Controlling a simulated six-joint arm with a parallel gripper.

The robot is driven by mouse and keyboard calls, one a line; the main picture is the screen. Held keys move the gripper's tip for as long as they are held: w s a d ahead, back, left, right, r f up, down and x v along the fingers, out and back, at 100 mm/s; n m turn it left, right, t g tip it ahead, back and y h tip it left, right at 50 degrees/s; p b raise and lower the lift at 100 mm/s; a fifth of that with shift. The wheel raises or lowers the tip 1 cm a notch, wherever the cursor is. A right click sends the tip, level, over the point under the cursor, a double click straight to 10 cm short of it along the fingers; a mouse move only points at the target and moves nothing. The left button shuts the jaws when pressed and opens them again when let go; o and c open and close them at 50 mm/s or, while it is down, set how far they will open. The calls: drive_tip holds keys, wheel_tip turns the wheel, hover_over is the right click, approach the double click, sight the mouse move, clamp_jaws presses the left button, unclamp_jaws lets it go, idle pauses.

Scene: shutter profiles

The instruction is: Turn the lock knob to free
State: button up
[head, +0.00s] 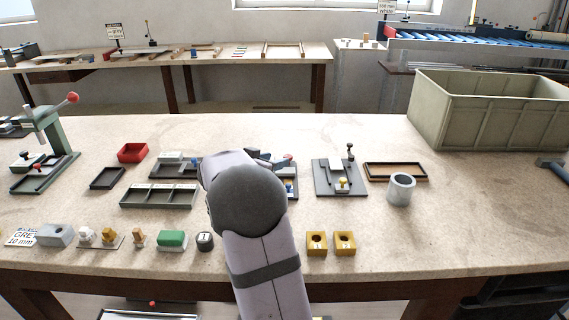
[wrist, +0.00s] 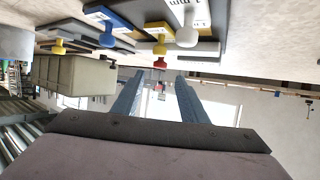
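My gripper (wrist: 158,76) shows in the wrist view as two blue-grey fingers, apart with nothing clearly held. A small red knob (wrist: 160,62) appears in the gap just beyond the fingertips; I cannot tell whether they touch it. A yellow knob (wrist: 160,46), a blue knob (wrist: 107,38) and a white knob (wrist: 187,36) on coloured plates show around it. Which one is the lock knob is not clear. In the head view my arm hides most of the fixture (head: 291,188) at the bench centre; a red knob (head: 289,157) shows at its edge.
A grey fixture with a yellow knob (head: 343,183) and a black upright stands to the right. Beyond are a shallow tray (head: 396,163), a grey cup (head: 401,190) and a large bin (head: 480,120). Yellow blocks (head: 317,243) lie in front. The bench's front right is clear.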

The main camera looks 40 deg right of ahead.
drive_tip(key=shift+d, duration=0.25)
drive_tip(key=shift+p+x, duration=1.35)
drive_tip(key=shift+x, duration=2.05)
drive_tip(key=shift+w, duration=0.1)
drive_tip(key=shift+c, duration=0.3)
drive_tip(key=shift+f, duration=0.1)
drive_tip(key=c, duration=0.9)
